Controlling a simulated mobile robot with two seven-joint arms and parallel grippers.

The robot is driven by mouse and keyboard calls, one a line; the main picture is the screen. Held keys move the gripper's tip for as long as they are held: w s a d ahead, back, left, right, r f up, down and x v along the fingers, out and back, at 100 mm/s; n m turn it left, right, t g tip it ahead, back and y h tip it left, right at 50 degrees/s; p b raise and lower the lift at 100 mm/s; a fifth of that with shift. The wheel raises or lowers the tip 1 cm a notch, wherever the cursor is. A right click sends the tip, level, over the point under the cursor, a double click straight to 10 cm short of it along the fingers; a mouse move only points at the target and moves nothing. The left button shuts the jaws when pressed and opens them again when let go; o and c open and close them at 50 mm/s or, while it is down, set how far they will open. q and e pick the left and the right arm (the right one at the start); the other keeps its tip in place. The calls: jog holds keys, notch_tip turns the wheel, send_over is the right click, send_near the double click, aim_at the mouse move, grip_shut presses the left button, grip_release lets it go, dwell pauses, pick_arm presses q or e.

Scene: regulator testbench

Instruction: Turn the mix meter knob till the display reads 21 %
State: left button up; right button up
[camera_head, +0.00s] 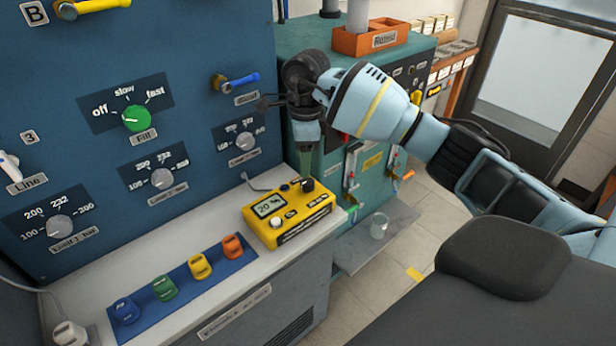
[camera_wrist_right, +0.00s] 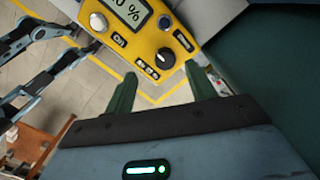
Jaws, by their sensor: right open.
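The mix meter (camera_head: 290,222) is a yellow box on the pale bench ledge, and its display (camera_head: 269,206) appears to read 20. Its black knob (camera_head: 308,185) is at the far right corner. In the right wrist view the knob (camera_wrist_right: 166,58) shows a white pointer mark, and the display (camera_wrist_right: 128,8) is cut off at the top edge. My right gripper (camera_head: 304,168) points down just above the knob. In the wrist view its green fingers (camera_wrist_right: 161,73) are open and spread to both sides of the knob, with no contact visible. My left gripper is not identifiable.
A blue panel with a green fill knob (camera_head: 137,118) and grey limit knobs rises behind the ledge. Blue, green, yellow and orange pieces (camera_head: 231,245) stand on a blue strip left of the meter. A glass beaker (camera_head: 378,226) stands on a low shelf to the right.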

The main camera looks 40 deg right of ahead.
aim_at(308, 181)
jog(key=shift+s+d+r+h, duration=0.1)
jog(key=shift+d+r+h, duration=0.25)
jog(key=shift+d, duration=0.35)
jog(key=shift+f, duration=3.85)
pick_arm(q)
jog(key=shift+w+r, duration=0.1)
jog(key=shift+w, duration=0.2)
jog(key=shift+s, duration=0.1)
pick_arm(e)
jog(key=shift+c, duration=1.1)
jog(key=c, duration=0.8)
pick_arm(q)
jog(key=shift+s, duration=0.25)
